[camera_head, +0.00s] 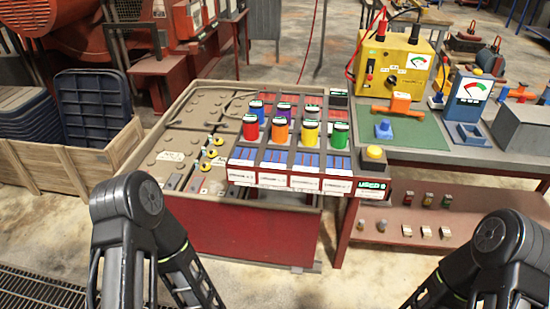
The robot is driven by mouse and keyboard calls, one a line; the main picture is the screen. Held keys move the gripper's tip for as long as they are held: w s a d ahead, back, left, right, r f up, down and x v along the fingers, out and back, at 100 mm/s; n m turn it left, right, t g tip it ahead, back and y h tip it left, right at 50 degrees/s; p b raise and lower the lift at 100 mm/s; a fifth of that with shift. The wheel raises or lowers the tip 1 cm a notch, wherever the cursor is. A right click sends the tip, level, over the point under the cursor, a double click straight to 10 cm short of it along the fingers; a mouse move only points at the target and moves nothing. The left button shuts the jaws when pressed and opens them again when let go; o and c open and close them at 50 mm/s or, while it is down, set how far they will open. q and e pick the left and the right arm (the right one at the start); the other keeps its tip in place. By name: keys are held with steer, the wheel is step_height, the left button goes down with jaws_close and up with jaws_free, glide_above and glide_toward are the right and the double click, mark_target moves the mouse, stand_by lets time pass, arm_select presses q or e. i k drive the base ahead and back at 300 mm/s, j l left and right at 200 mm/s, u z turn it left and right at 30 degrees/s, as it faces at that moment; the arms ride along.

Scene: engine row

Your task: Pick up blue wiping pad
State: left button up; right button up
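A small blue piece with a raised knob (383,130) stands on the green mat (425,136) on the right-hand table; it may be the blue wiping pad, but it is too small to be sure. Several flat blue pieces (308,160) also lie in the front slots of the rack in the middle. My left and right arms show at the bottom left and bottom right. Both grippers are out of the picture, and neither arm touches anything on the tables.
Red, orange, yellow and green cans (310,133) stand in the rack. A wooden crate (62,165) holds dark blue bins at left.

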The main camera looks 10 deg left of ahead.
mark_target(383, 132)
steer(key=l+u, duration=0.15)
steer(key=u, duration=0.25)
steer(key=i+l+u, duration=0.1)
steer(key=u, duration=0.25)
steer(key=l+u, duration=0.25)
steer(key=l, duration=0.8)
steer(key=k+l+u, duration=0.1)
steer(key=l+u, duration=0.15)
steer(key=l, duration=0.8)
